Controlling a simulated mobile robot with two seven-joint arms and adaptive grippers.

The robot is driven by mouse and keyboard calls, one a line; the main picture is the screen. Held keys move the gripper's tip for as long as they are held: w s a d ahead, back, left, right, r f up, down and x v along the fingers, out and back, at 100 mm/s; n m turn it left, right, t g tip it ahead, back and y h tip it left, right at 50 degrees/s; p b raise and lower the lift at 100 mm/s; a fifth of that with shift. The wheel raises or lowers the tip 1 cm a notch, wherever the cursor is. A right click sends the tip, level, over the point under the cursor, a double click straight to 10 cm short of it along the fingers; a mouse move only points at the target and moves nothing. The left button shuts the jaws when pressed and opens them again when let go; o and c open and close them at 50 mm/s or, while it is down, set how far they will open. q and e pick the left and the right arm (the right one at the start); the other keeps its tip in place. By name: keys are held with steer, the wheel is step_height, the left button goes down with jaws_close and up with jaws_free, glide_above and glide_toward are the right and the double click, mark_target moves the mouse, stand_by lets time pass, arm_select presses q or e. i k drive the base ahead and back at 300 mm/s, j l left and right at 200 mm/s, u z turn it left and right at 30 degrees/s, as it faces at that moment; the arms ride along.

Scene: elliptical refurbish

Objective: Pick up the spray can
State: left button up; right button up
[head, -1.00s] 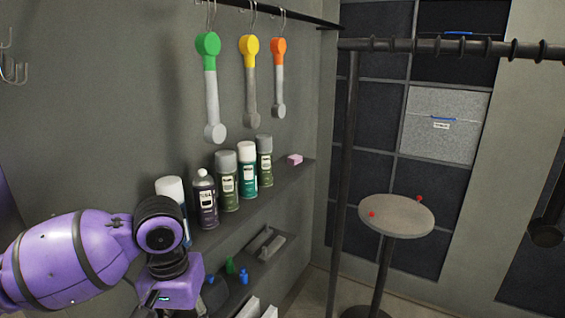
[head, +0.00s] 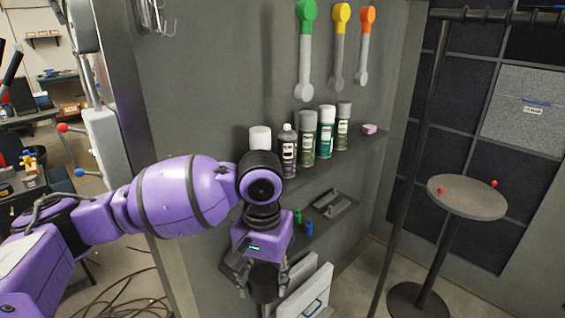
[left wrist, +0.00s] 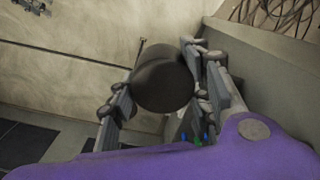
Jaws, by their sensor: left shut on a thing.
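My left gripper (head: 262,275) hangs pointing down in front of the shelves, shut on a dark, can-shaped cylinder (head: 265,290). In the left wrist view the dark cylinder (left wrist: 163,86) sits between the two fingers, with no label showing. Its lower part is cut off or hidden in the head view. Several spray cans stand upright on the upper shelf: a white-capped one (head: 260,138) partly behind my wrist, a dark one (head: 289,155), a grey-capped green one (head: 307,143), a teal one (head: 326,132) and another green one (head: 343,128). My right gripper is not in view.
The upper shelf (head: 357,146) also holds a pink block (head: 370,129). The lower shelf has small green and blue items (head: 309,227) and a grey tray (head: 333,203). White panels (head: 308,292) stand below. A round stool (head: 466,197) and a dark post are to the right.

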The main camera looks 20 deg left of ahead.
mark_target(287, 140)
steer(key=k+u, duration=0.15)
steer(key=u, duration=0.25)
steer(key=k+j+u, duration=0.1)
steer(key=u, duration=0.3)
steer(key=k+u, duration=0.1)
steer(key=u, duration=1.4)
steer(key=l+u, duration=0.35)
steer(key=k+l+u, duration=0.1)
steer(key=u, duration=0.3)
steer(key=k+l, duration=0.15)
steer(key=l, duration=0.2)
steer(key=k+l, duration=0.1)
steer(key=l, duration=0.3)
steer(key=k+l, duration=0.15)
steer(key=l, duration=0.2)
steer(key=k+l, duration=0.15)
steer(key=l, duration=0.25)
steer(key=k+l, duration=0.15)
steer(key=l, duration=0.2)
steer(key=k+l, duration=0.1)
steer(key=l, duration=0.3)
